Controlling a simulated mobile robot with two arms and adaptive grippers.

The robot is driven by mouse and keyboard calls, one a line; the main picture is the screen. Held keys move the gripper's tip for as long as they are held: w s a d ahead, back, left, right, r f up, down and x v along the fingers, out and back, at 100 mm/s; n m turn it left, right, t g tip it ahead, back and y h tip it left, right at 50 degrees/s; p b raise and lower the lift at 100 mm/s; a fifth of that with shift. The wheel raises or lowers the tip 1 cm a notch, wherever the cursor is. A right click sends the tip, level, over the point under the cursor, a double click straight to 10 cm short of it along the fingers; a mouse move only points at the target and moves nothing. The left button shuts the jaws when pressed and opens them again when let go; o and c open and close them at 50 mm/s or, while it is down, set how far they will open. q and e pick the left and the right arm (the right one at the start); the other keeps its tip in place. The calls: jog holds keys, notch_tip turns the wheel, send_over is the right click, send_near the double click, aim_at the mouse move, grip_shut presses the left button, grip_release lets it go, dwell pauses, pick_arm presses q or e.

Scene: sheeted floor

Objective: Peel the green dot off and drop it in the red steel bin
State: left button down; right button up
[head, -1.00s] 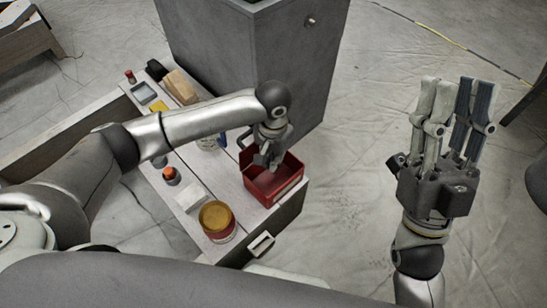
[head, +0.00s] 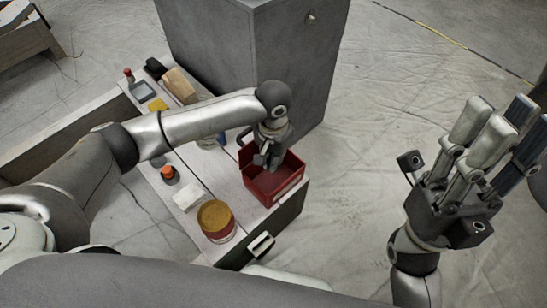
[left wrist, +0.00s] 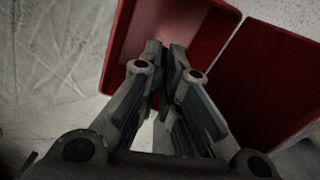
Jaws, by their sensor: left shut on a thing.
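The red steel bin (head: 277,198) stands on the right end of the low bench. My left gripper (head: 262,160) points down over its open top. In the left wrist view, the fingertips (left wrist: 165,48) are close together in front of the red bin (left wrist: 130,40). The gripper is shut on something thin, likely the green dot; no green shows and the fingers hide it. I cannot tell how far the tips reach into the bin. My right gripper (head: 502,108) is raised at the right, fingers apart and empty, away from the bench.
On the bench (head: 228,180) stand a yellow-lidded tin (head: 216,217), a white block (head: 188,197) and an orange-capped jar (head: 169,174). A tan block (head: 180,86) lies farther back. A large grey cabinet (head: 255,50) rises behind the bin. The sheeted floor (head: 350,210) to the right is clear.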

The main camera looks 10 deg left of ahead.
pick_arm(q)
jog(key=c, duration=1.5)
grip_release()
jog(key=shift+c, duration=0.2)
notch_tip(320, 180, up, 12)
jog(key=shift+s, duration=0.1)
